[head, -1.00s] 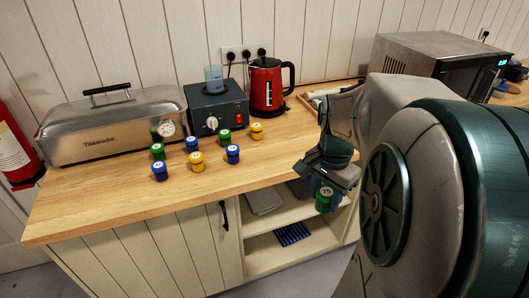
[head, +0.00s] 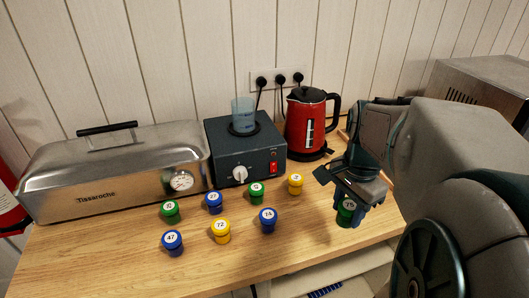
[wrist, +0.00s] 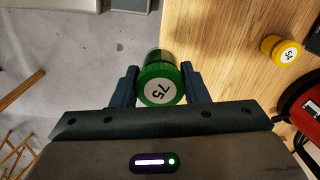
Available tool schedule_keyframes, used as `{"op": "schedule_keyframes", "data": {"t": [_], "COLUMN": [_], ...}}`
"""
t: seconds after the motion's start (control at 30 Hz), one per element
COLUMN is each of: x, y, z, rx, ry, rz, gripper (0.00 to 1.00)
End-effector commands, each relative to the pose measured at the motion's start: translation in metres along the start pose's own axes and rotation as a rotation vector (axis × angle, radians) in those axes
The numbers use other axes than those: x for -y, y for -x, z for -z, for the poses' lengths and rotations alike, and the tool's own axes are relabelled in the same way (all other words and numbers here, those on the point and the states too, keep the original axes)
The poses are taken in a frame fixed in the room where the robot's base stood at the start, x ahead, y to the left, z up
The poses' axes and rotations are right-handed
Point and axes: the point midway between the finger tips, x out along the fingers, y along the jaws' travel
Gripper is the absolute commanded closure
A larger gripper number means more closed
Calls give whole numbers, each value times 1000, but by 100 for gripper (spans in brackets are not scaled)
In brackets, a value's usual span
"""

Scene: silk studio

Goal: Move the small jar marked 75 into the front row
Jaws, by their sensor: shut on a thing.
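The small jar marked 75 (head: 346,212) is green with a white label. My gripper (head: 352,207) is shut on it, and in the wrist view my gripper (wrist: 158,88) has a finger on each side of the jar (wrist: 158,85). There the jar shows over the floor, beside the counter edge. The front row holds a blue jar marked 47 (head: 173,243), a yellow jar marked 72 (head: 221,231) and a blue jar marked 74 (head: 267,220). The back row has a green jar (head: 170,211), a blue jar (head: 213,202), a green jar (head: 256,193) and a yellow jar (head: 295,184).
Behind the jars stand a steel box with a gauge (head: 110,175), a dark stirrer unit (head: 245,155) with a beaker (head: 243,115), and a red kettle (head: 307,125). The wooden counter (head: 310,225) is bare to the right of jar 74.

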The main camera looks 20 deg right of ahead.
Motion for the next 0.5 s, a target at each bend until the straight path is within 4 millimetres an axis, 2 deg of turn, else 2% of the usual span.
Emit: {"op": "schedule_keyframes", "data": {"t": [0.17,0.5], "x": [11,73], "y": [-6,-44], "z": [0,4], "rx": [2,2], "ry": [3,1], "rz": [-3,-4], "gripper": [83,83]}}
